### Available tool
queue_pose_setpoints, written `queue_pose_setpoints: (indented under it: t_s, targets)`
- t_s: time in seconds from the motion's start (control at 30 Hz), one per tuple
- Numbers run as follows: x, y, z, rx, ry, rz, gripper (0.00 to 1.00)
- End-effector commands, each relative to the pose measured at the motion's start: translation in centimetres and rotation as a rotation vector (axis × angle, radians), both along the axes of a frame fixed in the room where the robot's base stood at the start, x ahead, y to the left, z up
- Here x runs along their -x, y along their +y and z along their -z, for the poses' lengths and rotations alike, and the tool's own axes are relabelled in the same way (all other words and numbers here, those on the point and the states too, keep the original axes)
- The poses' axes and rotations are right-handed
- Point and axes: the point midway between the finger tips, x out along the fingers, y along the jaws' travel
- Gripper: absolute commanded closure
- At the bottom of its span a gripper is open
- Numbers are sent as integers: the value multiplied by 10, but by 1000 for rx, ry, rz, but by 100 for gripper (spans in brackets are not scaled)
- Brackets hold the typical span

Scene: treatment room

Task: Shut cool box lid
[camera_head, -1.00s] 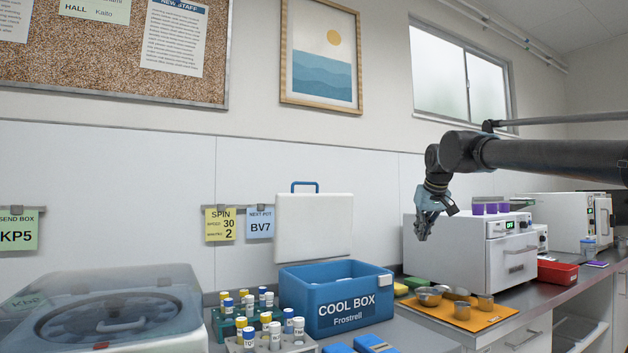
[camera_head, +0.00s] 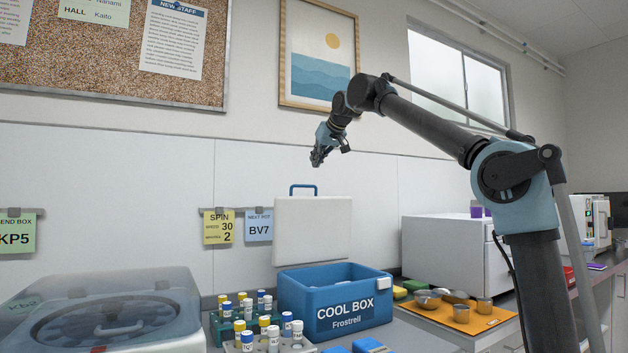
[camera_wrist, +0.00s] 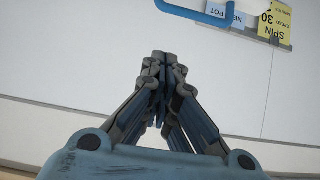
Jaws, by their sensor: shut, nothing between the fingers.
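The cool box (camera_head: 335,303) is a blue open-topped box on the counter, labelled COOL BOX Frostrell. Its white lid (camera_head: 313,230) stands upright at the back, raised open against the wall side, with a blue handle (camera_head: 304,187) on its top edge. In the wrist view the handle (camera_wrist: 195,12) shows at the top edge, beyond the fingertips. My gripper (camera_head: 316,160) is in the air above the lid, a little to the right of the handle and apart from it. Its fingers (camera_wrist: 163,62) are shut together and empty.
Racks of capped tubes (camera_head: 262,325) stand left of the box, beside a clear-lidded centrifuge (camera_head: 105,310). An orange tray (camera_head: 462,317) with metal bowls and a white machine (camera_head: 450,253) stand at the right. Blue items (camera_head: 365,346) lie in front. Note cards (camera_head: 219,228) hang behind.

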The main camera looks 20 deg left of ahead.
Motion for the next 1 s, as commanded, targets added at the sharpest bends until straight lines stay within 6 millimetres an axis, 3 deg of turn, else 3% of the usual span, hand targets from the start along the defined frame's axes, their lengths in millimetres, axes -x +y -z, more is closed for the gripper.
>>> queue_pose_setpoints:
  t_s: [0.73,1.0]
  targets:
    - [-53,62,57,0,0,0,100]
    - [-40,48,63,0,0,0,100]
